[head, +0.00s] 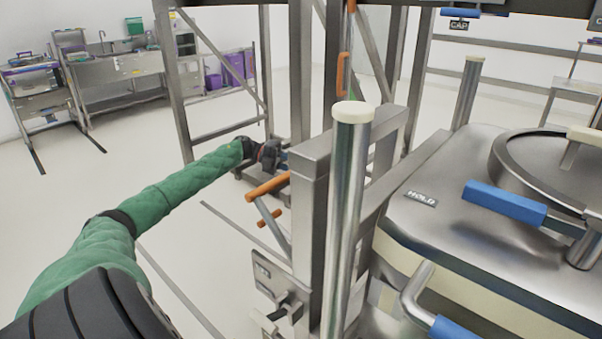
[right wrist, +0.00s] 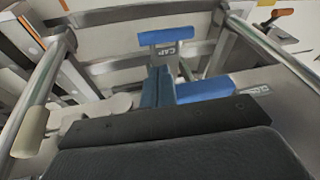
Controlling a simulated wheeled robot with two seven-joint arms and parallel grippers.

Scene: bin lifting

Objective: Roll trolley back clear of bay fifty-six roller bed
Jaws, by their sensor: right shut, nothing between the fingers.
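A large steel bin with a round lid (head: 555,160) and a HOLD label fills the right of the head view. Steel framing with upright posts (head: 345,215) stands at its near left side. I cannot tell which steel parts belong to the trolley and which to the roller bed; no bay number is readable. My left gripper (head: 279,157), on the green-sleeved arm, is beside the framing above an orange handle (head: 268,186); its fingers are too small to read. My right gripper (right wrist: 158,82) shows in the right wrist view, its blue fingers shut and empty, below a blue CAP handle (right wrist: 167,37).
A blue handle (head: 505,203) projects over the bin top. A blue handle marked CLOSE (right wrist: 205,90) is close beside my right fingers. A steel bench (head: 115,68) and rack stand far left. The pale floor (head: 60,215) at left is open.

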